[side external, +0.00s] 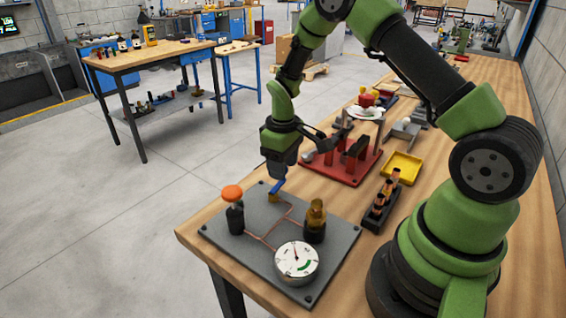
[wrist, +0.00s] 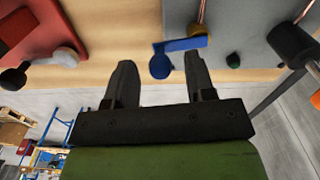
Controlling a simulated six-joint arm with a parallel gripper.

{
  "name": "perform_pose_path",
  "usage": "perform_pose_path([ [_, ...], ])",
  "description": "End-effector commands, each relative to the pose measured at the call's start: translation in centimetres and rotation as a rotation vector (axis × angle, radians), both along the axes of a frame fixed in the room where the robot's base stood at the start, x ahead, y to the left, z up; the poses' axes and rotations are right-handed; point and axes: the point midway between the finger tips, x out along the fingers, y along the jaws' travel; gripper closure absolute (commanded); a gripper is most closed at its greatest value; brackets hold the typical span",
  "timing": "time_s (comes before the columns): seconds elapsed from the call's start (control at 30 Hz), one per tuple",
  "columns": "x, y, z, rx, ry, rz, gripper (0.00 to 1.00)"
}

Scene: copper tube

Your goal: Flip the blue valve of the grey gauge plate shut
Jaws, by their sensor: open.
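The grey gauge plate (side external: 262,262) lies on the near part of the bench. Its blue valve (side external: 278,187) is at the plate's far edge, and its body is partly hidden by my gripper (side external: 274,175). In the wrist view the blue lever (wrist: 180,45) runs from a brass-coloured fitting at the edge of the plate (wrist: 235,35) out past that edge. It ends in a round blue tip. My gripper (wrist: 157,63) is open and empty, pointing down. The blue tip appears between its fingertips; I cannot tell whether either finger touches it.
The plate carries an orange-topped black knob (side external: 232,194), an amber-topped part (side external: 316,213) and a round dial gauge (side external: 297,261). A red fixture (side external: 343,168) stands behind the plate. A yellow tray (side external: 402,168) and a dark rack (side external: 383,207) stand to the right.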

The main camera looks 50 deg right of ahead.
Motion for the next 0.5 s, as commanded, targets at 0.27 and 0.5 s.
perform_pose_path([
  [0.27,0.01,0.0,0.0,0.0,0.0,-0.001,0.66],
  [0.5,-0.02,0.0,0.02,0.0,0.0,-0.004,1.0],
])
